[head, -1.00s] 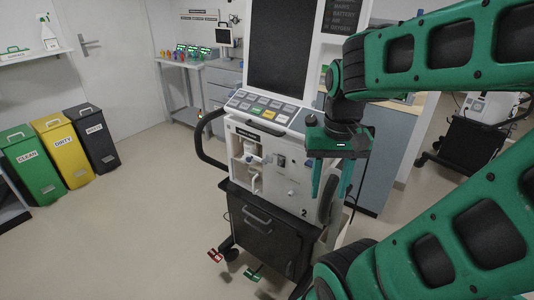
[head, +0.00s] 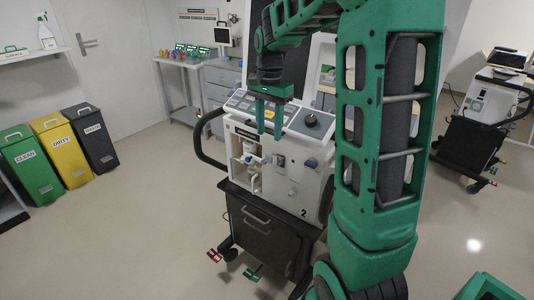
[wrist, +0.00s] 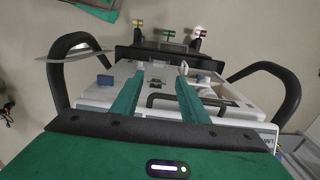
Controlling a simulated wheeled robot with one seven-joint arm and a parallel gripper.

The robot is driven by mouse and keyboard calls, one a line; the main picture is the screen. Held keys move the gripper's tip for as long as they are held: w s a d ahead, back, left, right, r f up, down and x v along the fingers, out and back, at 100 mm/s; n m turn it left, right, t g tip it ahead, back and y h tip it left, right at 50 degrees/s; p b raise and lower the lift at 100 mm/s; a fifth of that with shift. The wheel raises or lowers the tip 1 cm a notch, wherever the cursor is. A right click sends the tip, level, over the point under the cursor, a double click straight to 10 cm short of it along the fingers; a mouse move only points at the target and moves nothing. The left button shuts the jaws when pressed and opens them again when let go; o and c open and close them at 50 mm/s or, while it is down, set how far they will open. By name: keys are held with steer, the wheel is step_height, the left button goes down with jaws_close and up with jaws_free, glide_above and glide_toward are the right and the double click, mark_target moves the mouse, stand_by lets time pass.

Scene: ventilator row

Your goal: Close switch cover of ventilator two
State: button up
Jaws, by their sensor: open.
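Ventilator two (head: 265,205) stands in the middle of the head view, with a "2" on its lower front panel. A small dark switch (head: 281,160) is on its front panel. A thin pale upright piece (wrist: 183,68), possibly its cover, stands out from the panel near the right fingertip in the wrist view; I cannot tell its exact angle. My gripper (head: 269,132) is open and empty, fingers pointing down, in front of the panel's upper part and above the switch. In the wrist view the two fingers (wrist: 163,80) reach over the panel, apart.
A black side handle (head: 210,145) curves out at left. Bins (head: 55,155) stand far left. The floor in front is clear.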

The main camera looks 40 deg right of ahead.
step_height(320, 180, down, 9)
stand_by(0.4)
jaws_close()
